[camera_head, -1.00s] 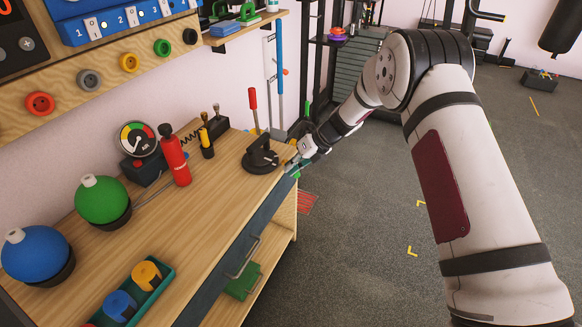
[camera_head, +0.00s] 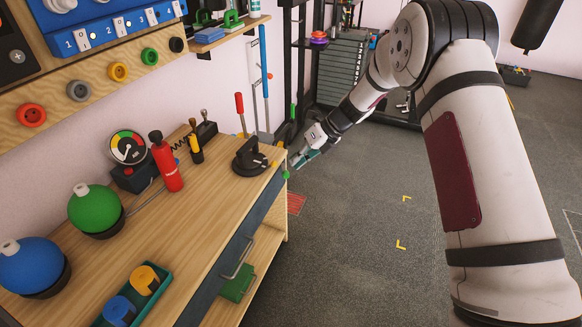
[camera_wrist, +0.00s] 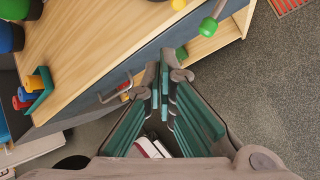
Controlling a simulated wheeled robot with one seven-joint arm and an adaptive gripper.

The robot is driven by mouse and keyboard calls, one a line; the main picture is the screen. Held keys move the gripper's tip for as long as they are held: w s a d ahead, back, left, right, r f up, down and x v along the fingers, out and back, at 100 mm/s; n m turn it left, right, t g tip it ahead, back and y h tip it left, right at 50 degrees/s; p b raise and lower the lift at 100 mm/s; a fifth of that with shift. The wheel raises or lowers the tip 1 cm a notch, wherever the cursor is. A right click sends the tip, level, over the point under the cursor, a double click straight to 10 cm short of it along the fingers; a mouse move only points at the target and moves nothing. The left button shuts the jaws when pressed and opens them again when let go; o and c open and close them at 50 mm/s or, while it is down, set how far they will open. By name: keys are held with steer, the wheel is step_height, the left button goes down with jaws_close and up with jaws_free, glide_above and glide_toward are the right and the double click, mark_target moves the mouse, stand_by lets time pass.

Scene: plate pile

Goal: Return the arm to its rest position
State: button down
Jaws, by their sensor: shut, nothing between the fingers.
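My gripper (camera_head: 301,160) is at the far right corner of the wooden workbench (camera_head: 215,200), just off its edge, at the end of my white arm. In the wrist view my gripper (camera_wrist: 162,75) has its teal-lined fingers close together, with nothing between the tips. The bench's dark front edge and a metal drawer handle (camera_wrist: 115,88) lie beyond the fingers. A small green ball (camera_wrist: 208,27) on a stem is beside the bench edge, apart from the fingers.
On the bench are a black lever device (camera_head: 250,158), a red cylinder (camera_head: 166,163), a gauge (camera_head: 128,148), a green ball (camera_head: 94,207), a blue ball (camera_head: 30,265) and a green tray (camera_head: 160,287). The grey floor (camera_head: 360,260) right of the bench is clear.

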steer(key=shift+d+r, duration=0.25)
steer(key=shift+r, duration=0.1)
steer(key=s+d+r+n+h, duration=0.1)
steer(key=s+d+r+n, duration=0.3)
steer(key=s+r+n, duration=0.5)
steer(key=s+d+r+n+h, duration=0.2)
steer(key=s+d+r+n, duration=0.25)
steer(key=s+r, duration=0.8)
steer(key=s+d+r+n+h, duration=0.1)
steer(key=s+d+n, duration=0.35)
steer(key=s, duration=0.45)
steer(key=s+d+n+h, duration=0.25)
steer(key=s+n, duration=0.35)
steer(key=s, duration=0.3)
steer(key=s+d+r+n+h, duration=0.1)
steer(key=s+d+n, duration=0.4)
steer(key=s, duration=0.4)
step_height(320, 180, up, 17)
steer(key=t+p, duration=0.3)
steer(key=p, duration=1.1)
steer(key=shift+a+f+t+p, duration=0.2)
steer(key=shift+t+p, duration=0.1)
steer(key=shift+p, duration=0.05)
